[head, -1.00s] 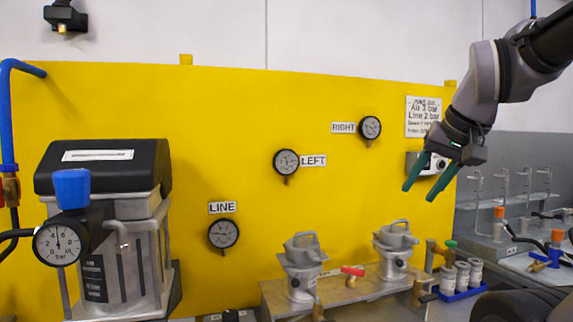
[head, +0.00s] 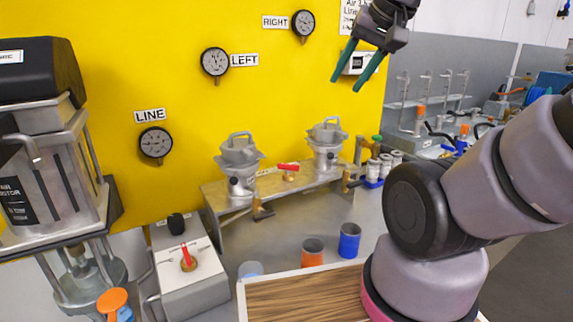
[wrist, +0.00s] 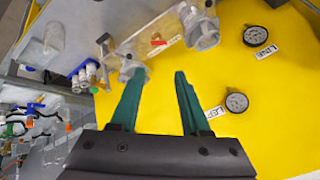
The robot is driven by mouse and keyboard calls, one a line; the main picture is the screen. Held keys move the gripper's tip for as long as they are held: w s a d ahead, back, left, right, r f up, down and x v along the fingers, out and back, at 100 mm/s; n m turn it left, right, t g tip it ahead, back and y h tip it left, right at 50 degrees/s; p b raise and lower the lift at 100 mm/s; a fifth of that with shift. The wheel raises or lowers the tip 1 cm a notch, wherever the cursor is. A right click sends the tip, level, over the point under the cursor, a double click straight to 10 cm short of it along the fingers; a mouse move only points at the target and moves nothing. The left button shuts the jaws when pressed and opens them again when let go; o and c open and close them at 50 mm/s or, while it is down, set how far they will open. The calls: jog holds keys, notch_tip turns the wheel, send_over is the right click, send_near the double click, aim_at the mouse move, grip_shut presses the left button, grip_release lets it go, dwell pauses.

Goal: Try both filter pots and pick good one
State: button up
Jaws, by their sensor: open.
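Two grey metal filter pots with lids and loop handles stand on a metal shelf (head: 280,188) before the yellow panel. The left pot (head: 239,165) is nearer the panel's middle, and the right pot (head: 326,140) is further right. A valve with a red handle (head: 288,168) sits between them. The LEFT gauge (head: 215,62), RIGHT gauge (head: 304,23) and LINE gauge (head: 156,142) hang on the panel. My gripper (head: 346,87) is open and empty, above the right pot and apart from it. Its green fingers (wrist: 158,85) show spread in the wrist view.
A white box with a red lever (head: 187,261) stands front left beside the air motor unit (head: 40,185). An orange cup (head: 313,251) and a blue cup (head: 349,240) stand near a wooden-topped tray (head: 300,299). White canisters (head: 385,163) sit right of the pots.

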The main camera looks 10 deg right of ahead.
jog(key=n+g+h, duration=0.2)
jog(key=n+g, duration=0.5)
jog(key=n, duration=1)
send_over(288, 167)
notch_tip(288, 167, down, 20)
jog(key=f, duration=1)
jog(key=shift+w+d+f, duration=0.1)
jog(key=shift+w+f, duration=0.25)
grip_shut()
